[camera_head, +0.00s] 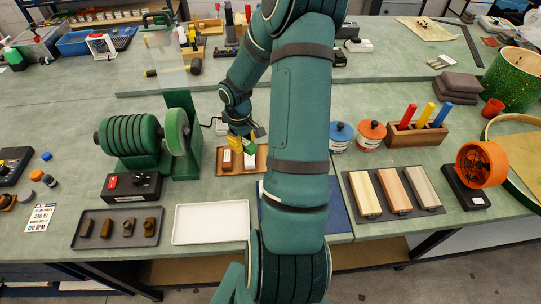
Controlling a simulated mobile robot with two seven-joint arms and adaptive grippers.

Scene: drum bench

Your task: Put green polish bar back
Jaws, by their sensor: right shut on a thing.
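The green polish bar (250,147) is a small bright green piece at the tips of my right gripper (243,144). My right gripper is shut on it and points down over the back of a brown wooden tray (221,171). A small yellow piece shows beside the green one; I cannot tell what it is. In the tray sit a reddish-brown bar with a white label (227,161) and a pale bar (249,161). I cannot tell whether the green bar touches the tray. My large arm link hides the tray's right end. My left gripper is out of view.
A green drum machine (131,139) with a wheel stands left of the tray. An empty white tray (211,223) and a dark tray (90,243) lie in front. Blue and orange tins (371,133) and a tray of wooden blocks (393,190) stand right of my arm.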

